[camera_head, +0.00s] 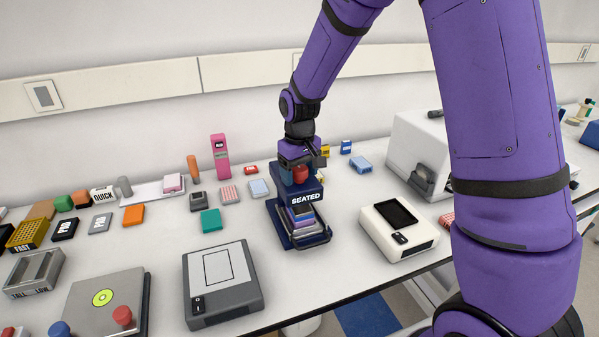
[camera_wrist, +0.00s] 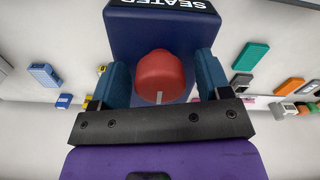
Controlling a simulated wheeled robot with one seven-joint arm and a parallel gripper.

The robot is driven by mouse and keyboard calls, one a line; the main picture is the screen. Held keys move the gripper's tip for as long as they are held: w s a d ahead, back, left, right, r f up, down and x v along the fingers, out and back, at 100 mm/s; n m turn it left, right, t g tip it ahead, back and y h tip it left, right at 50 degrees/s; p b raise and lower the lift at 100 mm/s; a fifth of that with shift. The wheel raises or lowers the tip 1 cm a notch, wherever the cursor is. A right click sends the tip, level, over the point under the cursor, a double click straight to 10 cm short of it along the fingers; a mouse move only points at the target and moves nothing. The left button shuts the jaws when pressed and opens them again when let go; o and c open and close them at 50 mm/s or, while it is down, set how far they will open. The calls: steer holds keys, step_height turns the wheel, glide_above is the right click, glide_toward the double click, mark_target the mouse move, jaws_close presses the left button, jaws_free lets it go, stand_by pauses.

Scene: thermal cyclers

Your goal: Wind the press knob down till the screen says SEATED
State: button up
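The press (camera_head: 285,220) is a dark blue device on the bench, with a stack of coloured plates in its open lower part. Its screen (camera_head: 306,198) reads SEATED; the lettering also shows, upside down and partly cut off, in the wrist view (camera_wrist: 160,4). The red knob (camera_wrist: 160,77) sits on the press between the fingers of my gripper (camera_wrist: 161,85). The fingers stand on both sides of the knob, with visible gaps in the wrist view, so the gripper is open around it. In the head view the knob (camera_head: 300,174) is partly hidden by my gripper.
A grey device (camera_head: 222,283) stands to the left of the press and a white device with a dark screen (camera_head: 398,228) to the right. A larger white machine (camera_head: 418,150) stands at the back right. Several small coloured blocks and racks lie to the left.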

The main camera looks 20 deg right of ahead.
mark_target(301, 168)
step_height(301, 168, up, 11)
steer(key=shift+f, duration=0.1)
stand_by(0.6)
stand_by(0.3)
steer(key=s+d+r+m+t, duration=0.1)
steer(key=s+d+r+t, duration=0.25)
steer(key=s+r, duration=0.9)
steer(key=s+d+m+t, duration=0.1)
steer(key=s+d+m, duration=0.1)
steer(key=s, duration=1.5)
steer(key=shift+d+f+t, duration=0.3)
steer(key=shift+d+t, duration=0.05)
steer(key=shift+d, duration=0.35)
steer(key=shift+w, duration=0.1)
